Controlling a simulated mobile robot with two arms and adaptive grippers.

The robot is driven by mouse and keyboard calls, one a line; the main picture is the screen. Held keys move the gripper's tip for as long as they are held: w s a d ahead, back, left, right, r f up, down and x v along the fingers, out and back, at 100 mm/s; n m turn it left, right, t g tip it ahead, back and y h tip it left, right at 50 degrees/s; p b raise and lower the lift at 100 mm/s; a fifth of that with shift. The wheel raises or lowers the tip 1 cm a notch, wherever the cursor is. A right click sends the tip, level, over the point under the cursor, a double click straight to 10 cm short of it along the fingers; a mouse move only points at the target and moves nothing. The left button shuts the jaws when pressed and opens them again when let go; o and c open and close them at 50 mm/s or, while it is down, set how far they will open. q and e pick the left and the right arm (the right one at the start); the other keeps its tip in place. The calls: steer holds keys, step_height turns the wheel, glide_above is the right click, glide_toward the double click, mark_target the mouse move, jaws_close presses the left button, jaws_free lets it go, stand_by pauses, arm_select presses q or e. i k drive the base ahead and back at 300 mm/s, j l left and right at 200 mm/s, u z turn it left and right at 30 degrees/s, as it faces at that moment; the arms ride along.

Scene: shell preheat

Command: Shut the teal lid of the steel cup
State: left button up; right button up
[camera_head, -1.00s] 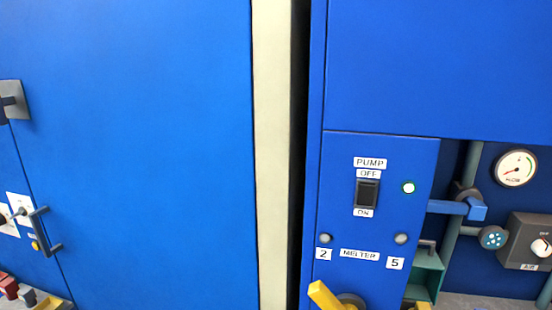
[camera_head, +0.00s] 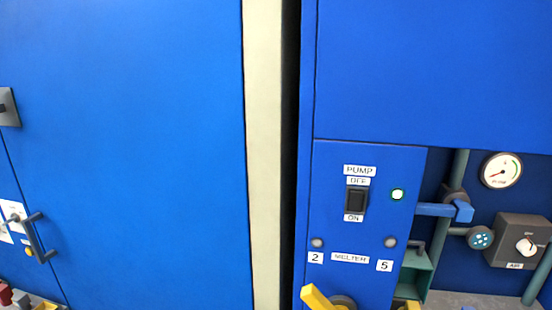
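I do not see a steel cup or a teal lid that I can make out in the head view. A teal-green open box-like part (camera_head: 417,275) sits at the lower right beside the pump panel; I cannot tell whether it belongs to the cup. Neither of my grippers is in view.
A large blue cabinet door (camera_head: 130,140) with a dark handle (camera_head: 36,238) fills the left. A gauge (camera_head: 501,170) and air knob box (camera_head: 517,240) are right.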

mark_target(414, 281)
steer(key=i+l+z, duration=0.1)
steer(key=z, duration=0.25)
steer(key=i+l+z, duration=0.15)
steer(key=z, duration=0.2)
steer(key=i+z, duration=0.15)
steer(key=z, duration=0.2)
